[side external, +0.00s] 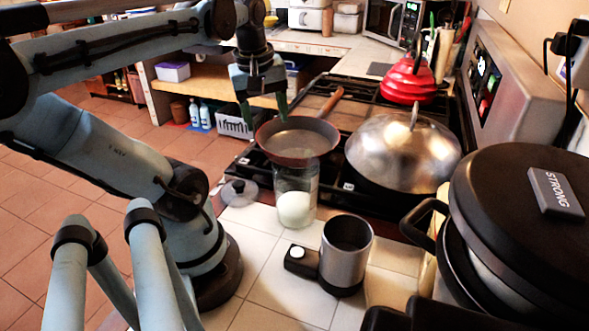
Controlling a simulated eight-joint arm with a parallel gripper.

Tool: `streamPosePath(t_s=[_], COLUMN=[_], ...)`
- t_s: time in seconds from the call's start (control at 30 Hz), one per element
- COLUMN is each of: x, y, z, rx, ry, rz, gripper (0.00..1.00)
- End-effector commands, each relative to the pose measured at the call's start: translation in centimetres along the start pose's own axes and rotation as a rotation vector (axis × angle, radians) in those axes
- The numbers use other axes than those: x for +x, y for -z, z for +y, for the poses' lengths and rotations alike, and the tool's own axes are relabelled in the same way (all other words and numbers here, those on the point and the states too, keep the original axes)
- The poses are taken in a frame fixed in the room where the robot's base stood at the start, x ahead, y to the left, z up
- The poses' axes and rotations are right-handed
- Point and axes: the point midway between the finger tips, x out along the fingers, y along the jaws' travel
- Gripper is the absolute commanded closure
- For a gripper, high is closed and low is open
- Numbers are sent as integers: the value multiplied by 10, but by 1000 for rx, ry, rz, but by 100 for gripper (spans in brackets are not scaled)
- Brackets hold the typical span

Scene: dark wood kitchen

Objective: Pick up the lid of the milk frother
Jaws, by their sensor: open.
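The milk frother (345,262) is a silver cup with a dark, uncovered mouth and a black base, standing upright on the white tiled counter.
A glass jar (296,190) with a white round thing inside stands between lid and frother. A reddish-brown pan (298,137) appears just above the jar; contact is unclear. A domed steel lid (403,150) and red kettle (409,80) are on the stove. Black pans (515,225) crowd the right.

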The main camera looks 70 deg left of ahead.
Motion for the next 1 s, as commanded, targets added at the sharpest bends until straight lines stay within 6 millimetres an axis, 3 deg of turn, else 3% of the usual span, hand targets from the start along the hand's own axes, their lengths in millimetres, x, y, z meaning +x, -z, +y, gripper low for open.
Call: streamPosePath(t_s=[0.1,0.37,0.6,1.0], x=[-4,-13,26,58], y=[14,27,21,16], z=[-27,-72,-74,-78], rx=[-251,-673,-655,-651], ry=[66,179,175,174], rz=[-35,-92,-91,-90], gripper=[37,37,37,37])
